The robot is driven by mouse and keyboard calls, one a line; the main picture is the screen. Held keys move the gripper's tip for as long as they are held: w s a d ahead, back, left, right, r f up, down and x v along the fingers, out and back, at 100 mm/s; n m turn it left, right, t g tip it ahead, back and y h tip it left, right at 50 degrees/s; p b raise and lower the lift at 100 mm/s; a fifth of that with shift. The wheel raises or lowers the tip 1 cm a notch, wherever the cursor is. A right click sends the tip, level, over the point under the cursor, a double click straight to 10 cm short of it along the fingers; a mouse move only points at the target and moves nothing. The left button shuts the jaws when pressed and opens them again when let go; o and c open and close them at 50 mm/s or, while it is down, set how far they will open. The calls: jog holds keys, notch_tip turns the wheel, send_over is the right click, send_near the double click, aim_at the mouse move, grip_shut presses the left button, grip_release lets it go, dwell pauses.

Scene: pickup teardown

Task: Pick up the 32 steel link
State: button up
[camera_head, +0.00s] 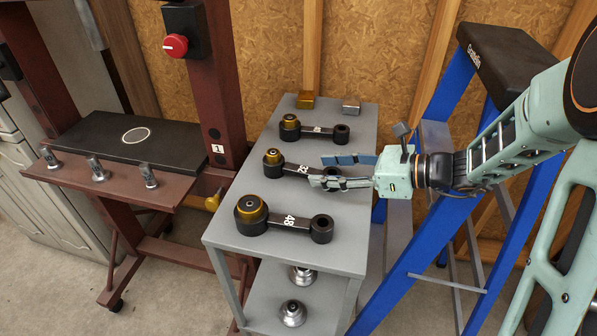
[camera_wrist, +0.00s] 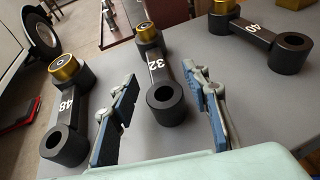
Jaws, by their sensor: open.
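The 32 steel link (camera_head: 292,168) is a black bar with a brass-coloured bushing at its left end, lying on the grey table between two similar links. In the head view my gripper (camera_head: 319,171) covers its right end. In the wrist view the 32 link (camera_wrist: 158,75) lies between my two fingers, its black ring end nearest me. My gripper (camera_wrist: 164,78) is open, with one finger on each side of the link and visible gaps. It holds nothing. Whether the fingertips are at the link's height is hard to tell.
The 48 link (camera_head: 284,222) lies in front, close to my left finger in the wrist view. The 40 link (camera_head: 313,129) lies behind. Small blocks (camera_head: 306,100) sit at the far edge of the grey table (camera_head: 345,240). A blue stepladder (camera_head: 460,75) stands right, a red press (camera_head: 215,85) left.

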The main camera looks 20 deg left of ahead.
aim_at(305, 169)
jog(key=b+x, duration=0.1)
jog(key=x, duration=0.4)
jog(key=shift+s, duration=0.2)
jog(key=shift+r, duration=0.1)
grip_shut()
jog(key=shift+w+r, duration=0.1)
